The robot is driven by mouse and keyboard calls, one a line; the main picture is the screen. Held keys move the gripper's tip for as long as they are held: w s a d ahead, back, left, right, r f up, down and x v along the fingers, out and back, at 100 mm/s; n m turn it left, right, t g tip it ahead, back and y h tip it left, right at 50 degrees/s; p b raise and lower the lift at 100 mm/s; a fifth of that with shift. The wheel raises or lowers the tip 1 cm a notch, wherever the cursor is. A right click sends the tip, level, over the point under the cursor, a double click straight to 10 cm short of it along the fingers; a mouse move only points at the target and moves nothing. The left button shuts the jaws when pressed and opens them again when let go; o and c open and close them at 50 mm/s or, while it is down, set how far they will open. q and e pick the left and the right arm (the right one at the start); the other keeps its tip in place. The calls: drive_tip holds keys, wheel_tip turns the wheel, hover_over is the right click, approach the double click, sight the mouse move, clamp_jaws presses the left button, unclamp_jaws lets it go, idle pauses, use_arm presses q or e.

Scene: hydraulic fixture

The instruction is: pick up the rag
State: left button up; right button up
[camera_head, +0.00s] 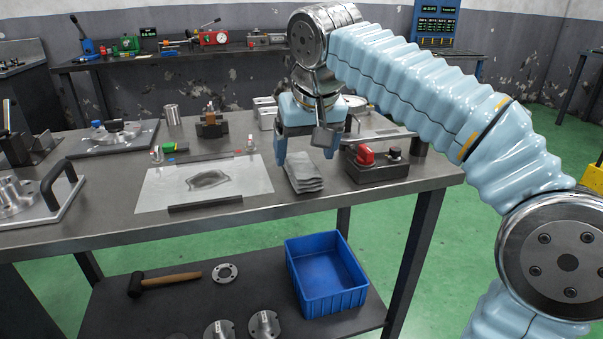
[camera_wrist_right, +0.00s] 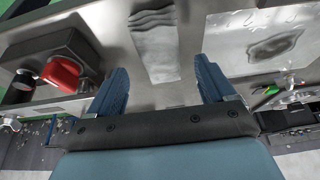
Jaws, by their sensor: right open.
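The rag (camera_head: 304,172) is a grey folded cloth lying on the workbench, just right of a light plate. In the right wrist view the rag (camera_wrist_right: 154,45) lies ahead of the fingers, roughly centred between them. My right gripper (camera_head: 306,155) has its light blue fingers apart, above and around the rag's far end in the head view. Whether the fingers touch the bench I cannot tell. My left gripper is not in view.
A dark block with a red knob (camera_head: 366,155) stands close to the right of the gripper. The light plate (camera_head: 155,195) with a dark wet patch (camera_head: 208,179) lies to the left. A blue bin (camera_head: 325,275) and a hammer (camera_head: 160,282) are on the lower shelf.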

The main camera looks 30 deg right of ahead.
sight(302, 164)
drive_tip(key=x, duration=0.3)
drive_tip(key=shift+w+a+f, duration=0.1)
drive_tip(key=shift+f, duration=0.15)
drive_tip(key=c, duration=1.1)
drive_tip(key=shift+r, duration=0.1)
drive_tip(key=shift+r, duration=0.5)
drive_tip(key=v, duration=0.3)
drive_tip(key=shift+w+r+p, duration=0.15)
drive_tip(key=shift+w+p, duration=0.15)
drive_tip(key=shift+p, duration=0.1)
drive_tip(key=s+r, duration=0.3)
drive_tip(key=r, duration=0.1)
drive_tip(key=shift+s+d+r+p, duration=0.15)
drive_tip(key=shift+s+d+p, duration=0.05)
drive_tip(key=shift+s+p, duration=0.2)
drive_tip(key=s+r, duration=0.1)
drive_tip(key=s, duration=0.2)
drive_tip(key=s+r, duration=0.2)
drive_tip(key=s, duration=0.1)
drive_tip(key=s+r, duration=0.1)
drive_tip(key=s, duration=0.2)
drive_tip(key=shift+s+d+r, duration=0.15)
drive_tip(key=shift+s+r, duration=0.1)
drive_tip(key=shift+s, duration=0.1)
